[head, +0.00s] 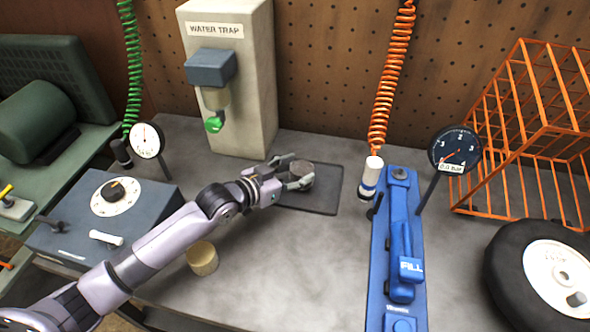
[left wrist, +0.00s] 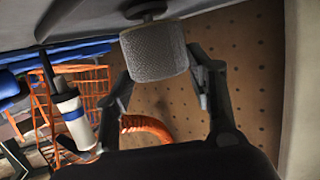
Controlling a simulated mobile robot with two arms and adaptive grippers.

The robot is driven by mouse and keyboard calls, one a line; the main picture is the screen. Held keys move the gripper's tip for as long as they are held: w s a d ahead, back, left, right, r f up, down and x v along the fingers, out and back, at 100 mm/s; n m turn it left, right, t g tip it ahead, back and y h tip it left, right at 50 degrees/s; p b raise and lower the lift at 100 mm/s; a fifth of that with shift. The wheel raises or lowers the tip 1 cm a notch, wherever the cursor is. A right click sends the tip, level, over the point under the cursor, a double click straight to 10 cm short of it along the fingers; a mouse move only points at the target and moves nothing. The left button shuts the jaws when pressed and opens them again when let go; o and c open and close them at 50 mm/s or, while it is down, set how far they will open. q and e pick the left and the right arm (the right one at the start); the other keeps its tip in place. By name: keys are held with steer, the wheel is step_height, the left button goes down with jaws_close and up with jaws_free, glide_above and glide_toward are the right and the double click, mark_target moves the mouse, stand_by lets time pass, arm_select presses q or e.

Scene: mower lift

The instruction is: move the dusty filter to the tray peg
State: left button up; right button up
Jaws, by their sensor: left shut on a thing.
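My left gripper (head: 297,176) is shut on the dusty filter (head: 301,174), a grey cylinder, above the dark tray (head: 322,202) at the middle of the bench. In the left wrist view the filter (left wrist: 155,52) shows a grey mesh side between the two fingers (left wrist: 160,88). A short dark peg (left wrist: 148,14) shows at the filter's far end there, against the dark surface. I cannot tell whether the filter is fully seated on it. A tan cylinder (head: 202,258) stands on the bench beside my left arm. My right gripper is not in view.
The water trap cabinet (head: 240,90) stands behind the tray. A blue fill station (head: 403,260) and a gauge (head: 455,149) are to the right. A grey box with a dial (head: 105,215) is at left. A wheel (head: 545,270) and an orange rack (head: 520,130) are at far right.

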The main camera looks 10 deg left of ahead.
arm_select(q)
steer(key=shift+f+b, duration=0.35)
steer(key=shift+f, duration=0.25)
steer(key=o, duration=0.8)
steer(key=shift+p+v, duration=1.2)
steer(key=shift+v, duration=0.35)
steer(key=p+v, duration=0.5)
steer(key=v, duration=0.3)
steer(key=shift+r, duration=0.1)
